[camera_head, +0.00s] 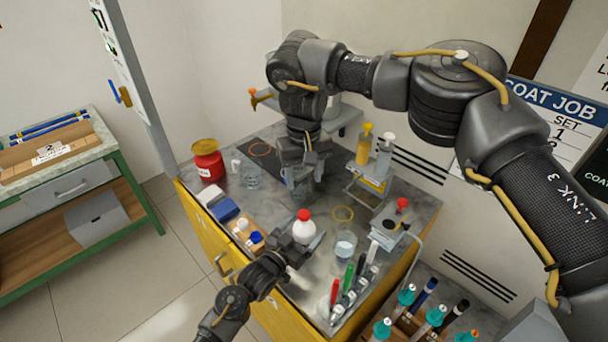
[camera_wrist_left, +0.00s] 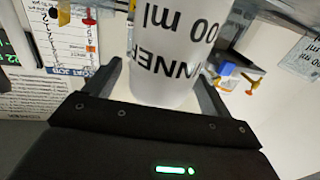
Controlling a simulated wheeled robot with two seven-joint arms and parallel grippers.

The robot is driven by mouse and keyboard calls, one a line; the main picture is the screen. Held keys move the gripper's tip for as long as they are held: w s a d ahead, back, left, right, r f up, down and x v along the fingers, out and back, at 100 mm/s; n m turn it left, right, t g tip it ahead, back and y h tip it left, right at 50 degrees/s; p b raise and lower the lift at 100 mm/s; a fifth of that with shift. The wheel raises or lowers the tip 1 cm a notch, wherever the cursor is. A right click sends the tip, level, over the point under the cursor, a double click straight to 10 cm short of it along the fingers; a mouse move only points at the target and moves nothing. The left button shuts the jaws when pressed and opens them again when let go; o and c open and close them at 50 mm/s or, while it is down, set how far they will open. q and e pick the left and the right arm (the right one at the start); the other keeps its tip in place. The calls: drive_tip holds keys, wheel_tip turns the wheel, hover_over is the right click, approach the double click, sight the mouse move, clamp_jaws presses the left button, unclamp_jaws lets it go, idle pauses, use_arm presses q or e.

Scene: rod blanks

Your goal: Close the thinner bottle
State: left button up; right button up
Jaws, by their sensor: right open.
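The thinner bottle (camera_head: 304,231) is white and stands upright on the bench, with a red cap (camera_head: 304,215) at its top. I cannot tell whether the cap is tight. My left gripper (camera_head: 301,250) is at the bottle with a finger on each side, seemingly shut on it. In the left wrist view the bottle (camera_wrist_left: 168,55) fills the space between the fingers, its print upside down and its top out of frame. My right gripper (camera_head: 303,168) is open, pointing down over the back of the bench, partly hiding a clear vessel (camera_head: 297,187).
A red jar (camera_head: 208,165) stands at the back left. A beaker (camera_head: 344,246) and a small stand with a red knob (camera_head: 402,204) are right of the bottle. A box of small bottles (camera_head: 240,232) is to the left.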

use_arm(q)
drive_tip(key=shift+a, duration=0.1)
drive_tip(key=shift+s+a+f, duration=0.1)
drive_tip(key=shift+s+a, duration=0.1)
drive_tip(key=shift+s, duration=0.15)
drive_tip(key=b+v, duration=0.2)
drive_tip(key=v, duration=0.8)
drive_tip(key=shift+d, duration=0.1)
